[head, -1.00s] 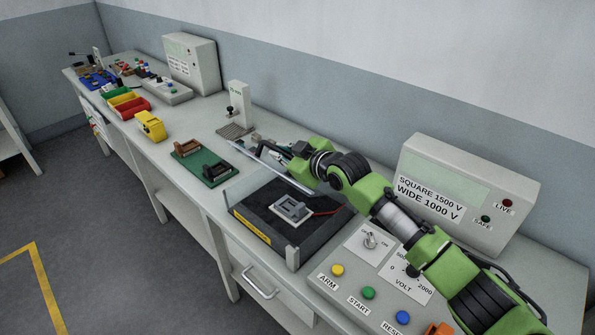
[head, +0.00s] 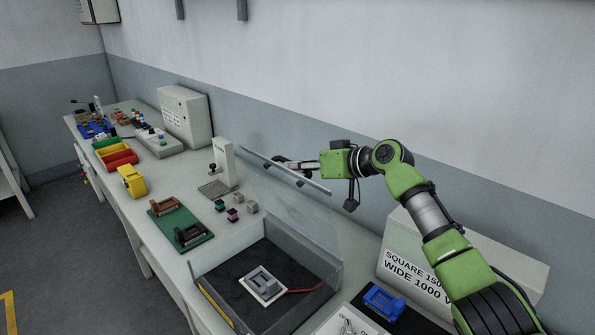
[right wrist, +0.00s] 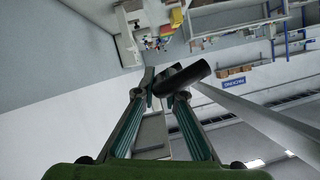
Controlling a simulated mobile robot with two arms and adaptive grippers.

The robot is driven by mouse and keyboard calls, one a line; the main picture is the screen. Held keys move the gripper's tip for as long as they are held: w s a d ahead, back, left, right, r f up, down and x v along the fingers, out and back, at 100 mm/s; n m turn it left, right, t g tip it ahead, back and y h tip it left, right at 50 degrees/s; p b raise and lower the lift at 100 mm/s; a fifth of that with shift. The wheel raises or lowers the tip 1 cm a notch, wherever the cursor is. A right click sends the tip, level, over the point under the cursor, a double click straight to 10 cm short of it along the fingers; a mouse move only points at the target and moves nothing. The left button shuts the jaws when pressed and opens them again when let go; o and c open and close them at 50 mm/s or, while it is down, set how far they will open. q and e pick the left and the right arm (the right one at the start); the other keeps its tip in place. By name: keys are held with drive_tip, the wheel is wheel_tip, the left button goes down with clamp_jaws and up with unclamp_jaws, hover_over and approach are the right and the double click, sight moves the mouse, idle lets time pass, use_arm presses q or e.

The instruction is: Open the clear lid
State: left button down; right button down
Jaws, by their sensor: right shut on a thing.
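The clear lid (head: 285,208) stands raised, close to upright, above the back of the clear-walled box (head: 215,312). Its pale front edge is now its top edge. My right gripper (head: 280,163) is at that top edge, and its fingertips are partly hidden behind it. In the right wrist view my right gripper (right wrist: 162,90) is shut on the lid's black handle (right wrist: 185,77). A grey part (head: 263,284) with a red wire lies on the box's dark floor, uncovered from above. My left gripper is not in view.
A green board (head: 180,228) with brown and black holders lies left of the box. Several small blocks (head: 233,214) lie behind it. A blue part (head: 383,302) on a black pad is right of the box. A labelled grey unit (head: 420,262) stands behind.

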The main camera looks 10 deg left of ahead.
drive_tip(key=shift+w+d, duration=0.3)
drive_tip(key=shift+w, duration=0.1)
drive_tip(key=shift+f, duration=0.1)
drive_tip(key=c, duration=2.1)
unclamp_jaws()
drive_tip(key=v, duration=1.2)
drive_tip(key=shift+w, duration=0.1)
